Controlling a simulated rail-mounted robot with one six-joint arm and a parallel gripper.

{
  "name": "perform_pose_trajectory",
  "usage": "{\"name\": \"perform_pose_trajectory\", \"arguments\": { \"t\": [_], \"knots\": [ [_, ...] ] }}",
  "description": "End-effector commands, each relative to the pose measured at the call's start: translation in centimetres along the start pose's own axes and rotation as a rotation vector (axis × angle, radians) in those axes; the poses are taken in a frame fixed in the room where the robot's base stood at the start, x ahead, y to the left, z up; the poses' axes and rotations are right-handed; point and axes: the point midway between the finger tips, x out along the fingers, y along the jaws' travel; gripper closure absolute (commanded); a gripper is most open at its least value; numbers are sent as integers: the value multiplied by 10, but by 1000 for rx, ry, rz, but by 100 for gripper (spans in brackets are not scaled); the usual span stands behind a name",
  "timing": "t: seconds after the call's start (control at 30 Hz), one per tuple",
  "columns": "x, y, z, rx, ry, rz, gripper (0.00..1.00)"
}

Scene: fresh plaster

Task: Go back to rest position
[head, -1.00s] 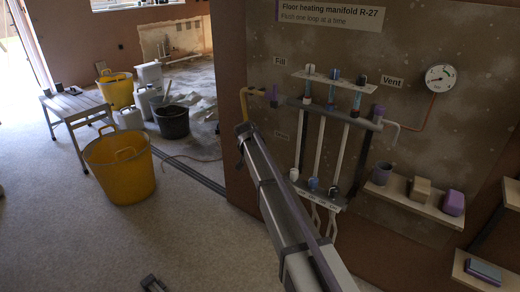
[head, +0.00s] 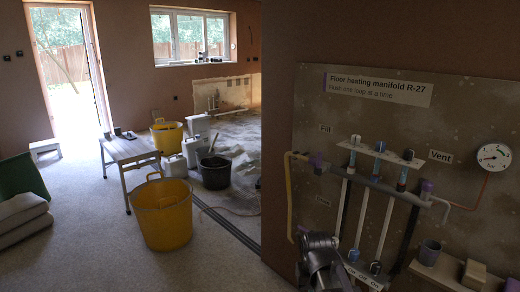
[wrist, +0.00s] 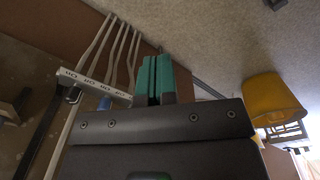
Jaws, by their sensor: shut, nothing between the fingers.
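My gripper (wrist: 157,79) shows in the wrist view as two teal fingers. They are pressed together with nothing between them, clear of the things around. In the head view my arm is low at the bottom, in front of the manifold's lower end; the fingertips cannot be made out there. The floor heating manifold (head: 381,186) is on the wall panel at right, with several valves and vertical tubes. Its lower labelled rail (wrist: 94,87) and pale pipes (wrist: 116,48) are left of the fingers in the wrist view.
A pressure gauge (head: 493,156) is at the panel's right. At left are a yellow bucket (head: 166,226), also in the wrist view (wrist: 272,102), a bench (head: 130,151) and a black bucket (head: 215,173). Open floor lies at left.

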Motion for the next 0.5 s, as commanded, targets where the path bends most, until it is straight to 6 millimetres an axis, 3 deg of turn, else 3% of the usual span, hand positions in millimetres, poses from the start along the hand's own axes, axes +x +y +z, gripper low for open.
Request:
{"name": "perform_pose_trajectory", "arguments": {
  "t": [0.03, 0.13, 0.17, 0.2, 0.5],
  "knots": [
    [-1, 2, 42, -6, -22, -19, 100],
    [-3, 9, 100, 15, -42, -49, 100],
    [-16, 17, 97, 32, -41, -47, 100],
    [-45, 16, 87, 27, -41, -47, 100],
    [-168, 21, 80, 27, -39, -44, 100]
  ]
}}
